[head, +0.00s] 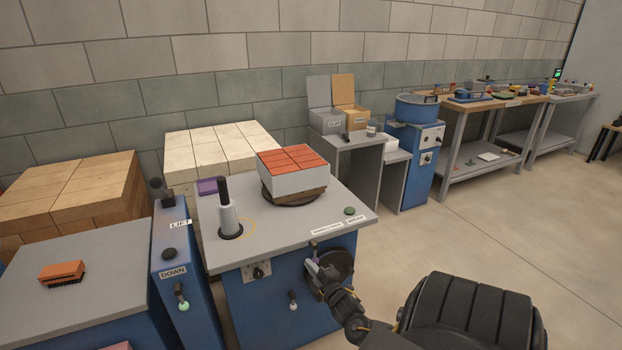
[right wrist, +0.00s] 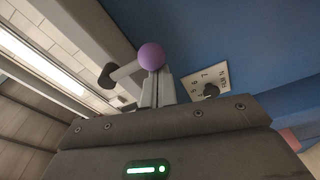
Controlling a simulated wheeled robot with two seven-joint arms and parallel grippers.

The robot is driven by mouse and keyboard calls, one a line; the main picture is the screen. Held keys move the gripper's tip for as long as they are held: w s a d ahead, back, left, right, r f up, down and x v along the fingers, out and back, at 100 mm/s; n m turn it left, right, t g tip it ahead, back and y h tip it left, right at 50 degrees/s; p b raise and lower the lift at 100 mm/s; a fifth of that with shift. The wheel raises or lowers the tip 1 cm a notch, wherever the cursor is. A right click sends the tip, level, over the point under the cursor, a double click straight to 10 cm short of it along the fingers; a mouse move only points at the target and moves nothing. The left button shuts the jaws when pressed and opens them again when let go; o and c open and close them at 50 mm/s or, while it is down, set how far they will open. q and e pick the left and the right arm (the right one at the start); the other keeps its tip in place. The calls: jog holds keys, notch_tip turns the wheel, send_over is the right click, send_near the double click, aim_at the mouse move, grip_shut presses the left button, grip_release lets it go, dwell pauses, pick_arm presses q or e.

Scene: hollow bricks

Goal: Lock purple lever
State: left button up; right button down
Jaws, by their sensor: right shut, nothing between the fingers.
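The purple lever shows in the right wrist view as a round purple knob (right wrist: 151,56) on a short grey rod that runs left to a dark hub (right wrist: 107,75). My right gripper (right wrist: 158,85) is shut and empty, with its fingertips right at the knob; I cannot tell if they touch. In the head view my right gripper (head: 318,272) is at the front face of the blue machine (head: 265,305), right of its dial, and mostly hides the lever. My left gripper is not in view.
A numbered dial (right wrist: 210,91) sits on the blue panel beside the lever. The machine's grey top carries a red-topped block (head: 292,183) on a turntable and a white cylinder (head: 228,216) with a black handle. A blue post (head: 178,290) labelled DOWN stands left. Floor at right is clear.

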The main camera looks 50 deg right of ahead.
jog(key=v, duration=1.1)
jog(key=shift+d, duration=0.1)
dwell(0.5)
